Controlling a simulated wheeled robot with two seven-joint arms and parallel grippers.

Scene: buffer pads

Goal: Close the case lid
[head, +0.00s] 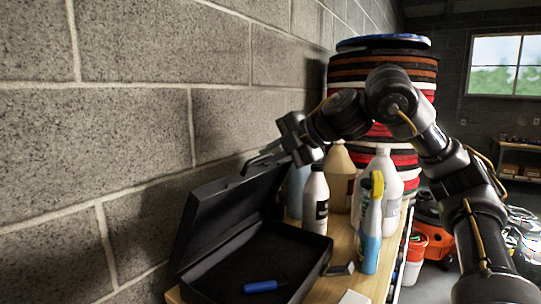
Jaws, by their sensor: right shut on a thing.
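The black case (318,262) sits on the wooden bench, with its lid (226,222) raised and standing open on the wall side. A blue-handled item (260,286) lies inside the case's dark tray. My right gripper (254,164) is at the top far corner of the lid and is shut on the lid's edge. The arm reaches over the bottles from the right. The exact contact of the fingers is small and dark. My left gripper is not in view.
A white bottle with a black cap (316,198) stands close behind the case. A spray bottle (372,235) and white jugs (385,180) stand to its right on the bench (343,284). Stacked pads (345,88) rise behind. The block wall (110,120) is close on the left.

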